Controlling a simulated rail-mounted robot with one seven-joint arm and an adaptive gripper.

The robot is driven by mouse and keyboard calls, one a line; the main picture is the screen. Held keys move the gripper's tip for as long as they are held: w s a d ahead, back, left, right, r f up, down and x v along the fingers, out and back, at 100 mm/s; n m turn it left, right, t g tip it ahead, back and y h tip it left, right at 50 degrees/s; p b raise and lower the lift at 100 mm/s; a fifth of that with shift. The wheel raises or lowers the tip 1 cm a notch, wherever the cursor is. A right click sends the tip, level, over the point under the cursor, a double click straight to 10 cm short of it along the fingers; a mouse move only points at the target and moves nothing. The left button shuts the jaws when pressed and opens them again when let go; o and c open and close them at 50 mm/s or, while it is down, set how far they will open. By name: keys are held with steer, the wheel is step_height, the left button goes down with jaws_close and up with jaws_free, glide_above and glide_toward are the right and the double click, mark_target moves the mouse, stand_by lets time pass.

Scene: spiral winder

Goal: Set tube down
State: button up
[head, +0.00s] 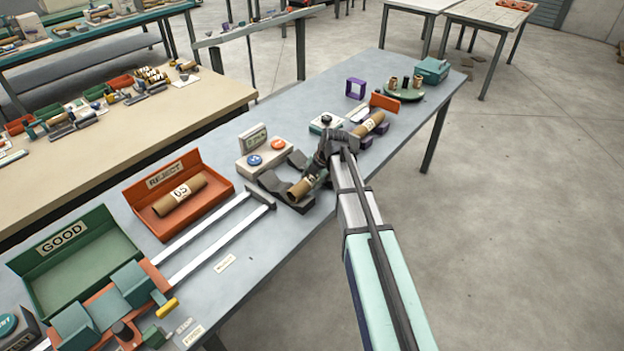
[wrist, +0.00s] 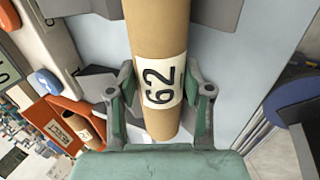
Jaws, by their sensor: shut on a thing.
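A brown cardboard tube (wrist: 160,40) with a white label reading 62 runs between the two fingers of my gripper (wrist: 163,100) in the wrist view. The fingers close on it around the label. In the head view the tube's end (head: 300,189) pokes out from my gripper (head: 318,175), over a dark grey cradle (head: 272,182). Grey cradle parts (wrist: 217,12) flank the tube in the wrist view. Whether the tube touches the cradle is not clear. My gripper hides part of the tube in the head view.
An orange REJECT tray (head: 150,183) holds another labelled tube (head: 181,193). A green GOOD tray (head: 98,227) is empty. A button box (head: 246,167) with blue and orange buttons stands behind the cradle. Another tube (head: 369,123) lies to the right.

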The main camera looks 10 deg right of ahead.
steer(key=o, duration=1.1)
steer(key=shift+f, duration=0.1)
steer(key=shift+o, duration=0.2)
steer(key=shift+r+p, duration=0.55)
steer(key=shift+s+d+r+b, duration=0.15)
steer(key=shift+r+b, duration=0.15)
steer(key=shift+b, duration=0.05)
steer(key=b+v, duration=0.2)
steer(key=v, duration=0.9)
